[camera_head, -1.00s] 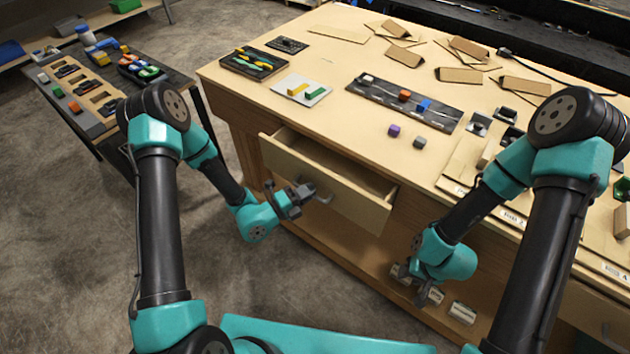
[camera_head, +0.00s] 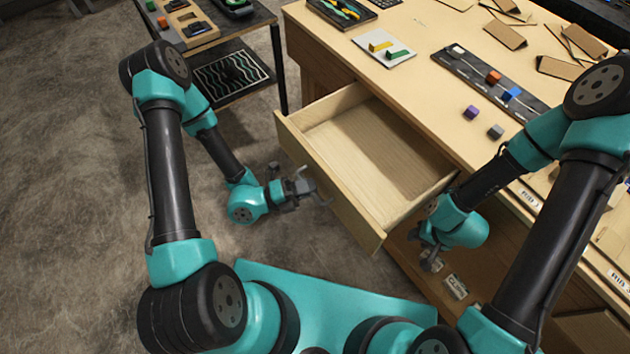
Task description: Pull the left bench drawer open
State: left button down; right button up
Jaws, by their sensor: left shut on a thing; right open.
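The left bench drawer (camera_head: 340,190) is pulled far out of the wooden bench (camera_head: 425,100), and its pale inside is empty. My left gripper (camera_head: 312,186) is at the outer face of the drawer front, shut on the drawer handle (camera_head: 322,197), which is mostly hidden by the fingers. My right gripper (camera_head: 430,262) is open below the bench top, right of the drawer, close to the bench front. Its fingers are partly hidden by its own wrist.
On the bench top are a white card with yellow and green blocks (camera_head: 386,47), a dark strip with coloured blocks (camera_head: 485,78), a purple cube (camera_head: 471,112) and a grey cube (camera_head: 495,131). A dark side table (camera_head: 240,55) stands left. Floor before the drawer's left side is clear.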

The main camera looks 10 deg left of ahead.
pick_arm(q)
jog(key=c, duration=1.2)
grip_release()
jog(key=v, duration=1.7)
jog(key=shift+a, duration=0.2)
